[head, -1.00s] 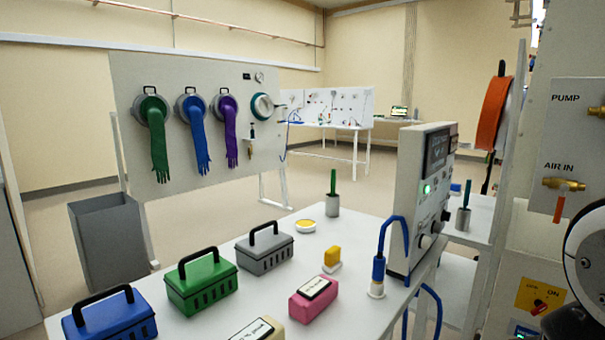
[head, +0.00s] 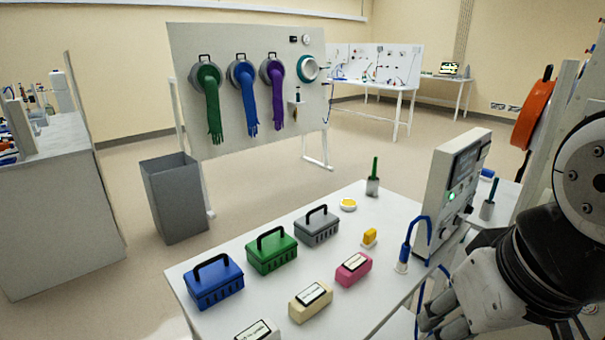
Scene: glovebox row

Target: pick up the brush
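No object can be told as the brush for certain. A green upright handle (head: 375,165) stands in a small grey cup (head: 372,187) at the far end of the white table; its lower end is hidden in the cup. A second, teal handle (head: 489,195) stands in another cup behind the instrument box. A small yellow block (head: 370,236) with a white part under it lies on the table. My gripper (head: 432,320) shows in part at the bottom right, near the table's right edge and apart from these things; its opening cannot be made out.
Blue (head: 214,283), green (head: 272,251) and grey (head: 317,227) handled boxes line the table's left side. Pink (head: 354,270) and cream (head: 310,301) labelled blocks lie right of them. An instrument box (head: 455,190) with a blue cable stands at the right edge. A grey bin (head: 174,205) stands on the floor.

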